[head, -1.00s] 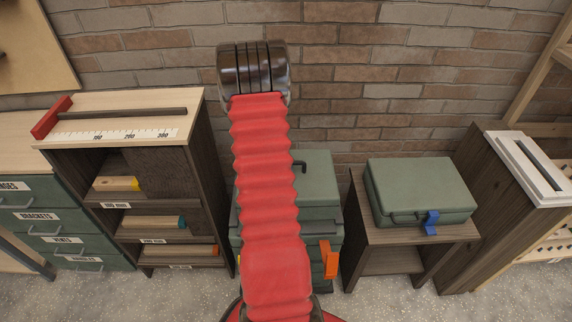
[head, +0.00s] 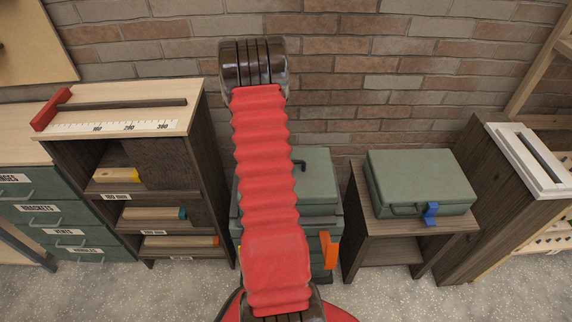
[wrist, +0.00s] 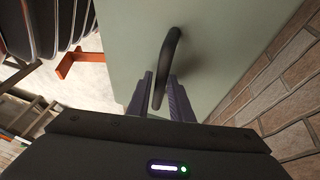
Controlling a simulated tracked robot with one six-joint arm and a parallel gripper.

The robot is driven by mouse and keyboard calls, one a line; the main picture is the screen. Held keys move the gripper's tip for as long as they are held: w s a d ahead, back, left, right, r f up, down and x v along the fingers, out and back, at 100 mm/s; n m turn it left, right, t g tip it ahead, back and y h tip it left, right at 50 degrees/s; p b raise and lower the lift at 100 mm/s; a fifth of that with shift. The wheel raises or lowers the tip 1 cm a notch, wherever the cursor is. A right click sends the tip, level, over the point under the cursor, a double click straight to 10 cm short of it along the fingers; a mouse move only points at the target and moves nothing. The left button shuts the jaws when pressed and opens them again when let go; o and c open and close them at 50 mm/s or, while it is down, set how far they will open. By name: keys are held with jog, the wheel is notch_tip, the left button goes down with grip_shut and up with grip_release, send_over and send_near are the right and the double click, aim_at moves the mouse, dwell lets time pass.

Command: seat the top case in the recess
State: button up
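A green top case (head: 318,178) with a dark bar handle (head: 299,163) sits on a green stack in the middle, partly hidden behind my red-sleeved arm. An orange latch (head: 328,250) sticks out at the stack's front right. In the wrist view the green lid (wrist: 120,50) fills the middle, with its dark handle (wrist: 168,60) standing up. My gripper (wrist: 161,84) is at this handle, one finger on each side, with a slim gap showing; it looks open. The head view hides my gripper. I cannot make out the recess.
Another green case (head: 420,182) with a blue latch (head: 431,212) lies on a small dark table (head: 398,232) to the right. A shelf unit (head: 215,170) stands left, a dark cabinet (head: 458,215) far right. A brick wall (head: 400,70) is close behind.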

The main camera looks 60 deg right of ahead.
jog(key=shift+o, duration=1.3)
jog(key=v, duration=1.2)
jog(key=shift+w+r, duration=0.1)
jog(key=shift+w, duration=0.05)
